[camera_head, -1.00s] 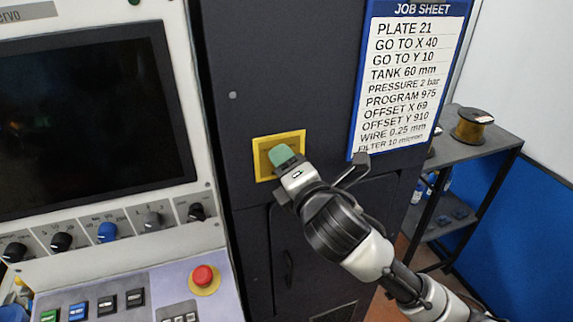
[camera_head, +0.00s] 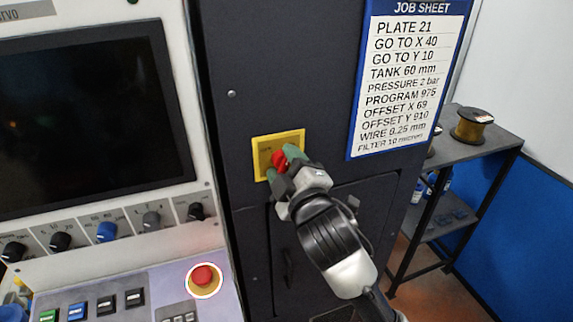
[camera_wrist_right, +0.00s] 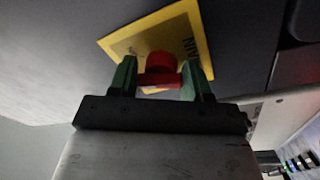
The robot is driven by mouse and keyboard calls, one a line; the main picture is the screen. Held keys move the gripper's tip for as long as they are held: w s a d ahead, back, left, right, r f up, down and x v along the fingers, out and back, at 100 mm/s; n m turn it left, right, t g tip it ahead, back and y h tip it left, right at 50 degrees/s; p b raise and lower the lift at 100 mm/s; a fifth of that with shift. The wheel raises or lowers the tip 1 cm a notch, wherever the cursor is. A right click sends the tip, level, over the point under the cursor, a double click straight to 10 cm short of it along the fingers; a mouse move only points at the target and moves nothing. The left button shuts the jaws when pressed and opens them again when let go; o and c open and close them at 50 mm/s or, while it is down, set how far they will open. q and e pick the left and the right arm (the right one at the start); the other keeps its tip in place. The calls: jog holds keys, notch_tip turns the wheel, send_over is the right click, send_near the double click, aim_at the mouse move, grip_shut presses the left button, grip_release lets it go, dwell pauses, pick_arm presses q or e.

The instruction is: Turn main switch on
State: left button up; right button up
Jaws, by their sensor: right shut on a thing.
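The main switch is a red knob (camera_head: 279,160) on a yellow plate (camera_head: 296,137) on the dark cabinet front. My right gripper (camera_head: 284,158) is at the plate, its green fingertips on either side of the red knob. In the right wrist view the red knob (camera_wrist_right: 161,68) and its red handle bar sit between the two green fingers (camera_wrist_right: 158,80), and the yellow plate (camera_wrist_right: 190,22) lies behind, with the word MAIN partly readable. The right gripper is shut on the knob. My left gripper is not in view.
A control panel with a dark screen (camera_head: 85,115), several knobs and a red emergency button (camera_head: 204,277) stands at left. A job sheet (camera_head: 411,75) hangs right of the switch. A shelf (camera_head: 480,150) with a wire spool (camera_head: 472,125) is further right.

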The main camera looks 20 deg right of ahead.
jog(key=m+h, duration=0.1)
jog(key=m, duration=0.4)
jog(key=shift+f, duration=0.2)
jog(key=shift+a+m, duration=0.1)
jog(key=shift+m, duration=0.3)
jog(key=o, duration=0.6)
jog(key=shift+o, duration=0.4)
jog(key=shift+w, duration=0.15)
jog(key=shift+a, duration=0.1)
jog(key=s+f+p, duration=0.1)
jog(key=s+p, duration=0.1)
jog(key=s, duration=0.8)
jog(key=shift+s+d+p, duration=0.2)
jog(key=shift+s+p, duration=0.2)
